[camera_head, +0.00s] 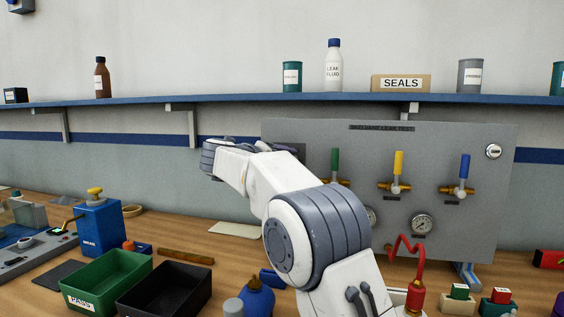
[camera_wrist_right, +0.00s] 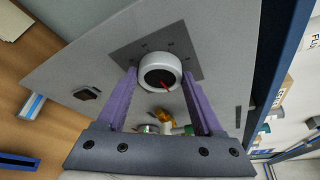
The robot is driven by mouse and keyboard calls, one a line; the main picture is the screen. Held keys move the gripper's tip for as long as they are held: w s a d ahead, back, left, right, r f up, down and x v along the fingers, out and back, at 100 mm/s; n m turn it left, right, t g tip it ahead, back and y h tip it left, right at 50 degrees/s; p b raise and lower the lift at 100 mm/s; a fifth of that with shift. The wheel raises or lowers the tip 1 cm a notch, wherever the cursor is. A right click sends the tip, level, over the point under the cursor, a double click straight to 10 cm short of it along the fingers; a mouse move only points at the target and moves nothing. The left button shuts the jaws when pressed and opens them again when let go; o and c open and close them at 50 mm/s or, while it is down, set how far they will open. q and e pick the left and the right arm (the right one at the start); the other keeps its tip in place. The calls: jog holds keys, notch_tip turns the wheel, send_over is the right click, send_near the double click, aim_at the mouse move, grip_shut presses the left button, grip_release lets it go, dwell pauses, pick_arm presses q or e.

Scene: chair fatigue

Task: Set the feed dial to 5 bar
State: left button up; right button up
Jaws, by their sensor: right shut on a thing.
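The feed dial (camera_wrist_right: 158,60), a round knob with a white rim, a dark face and a red pointer, sits on a dark square plate (camera_wrist_right: 124,53) on the grey panel. My right gripper (camera_wrist_right: 160,80) is shut on the dial, with one purple finger on each side of it. The red pointer slants toward the lower right in the wrist view. The scale marks on the plate are too small to read. In the head view my right arm hides the dial and the gripper. My left gripper is not in view.
The grey panel (camera_head: 460,225) also carries green (camera_head: 335,163), yellow (camera_head: 398,163) and blue (camera_head: 465,167) valve handles and a pressure gauge (camera_head: 422,224). A red hose fitting (camera_head: 414,297) stands before it. Green (camera_head: 107,282) and black (camera_head: 164,292) bins are on the bench. A blue shelf (camera_head: 230,99) runs above.

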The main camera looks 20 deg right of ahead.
dwell(0.3)
jog(key=o, duration=1.4)
jog(key=shift+a, duration=0.1)
jog(key=v, duration=1)
jog(key=shift+s+a+b, duration=0.1)
jog(key=shift+b, duration=0.3)
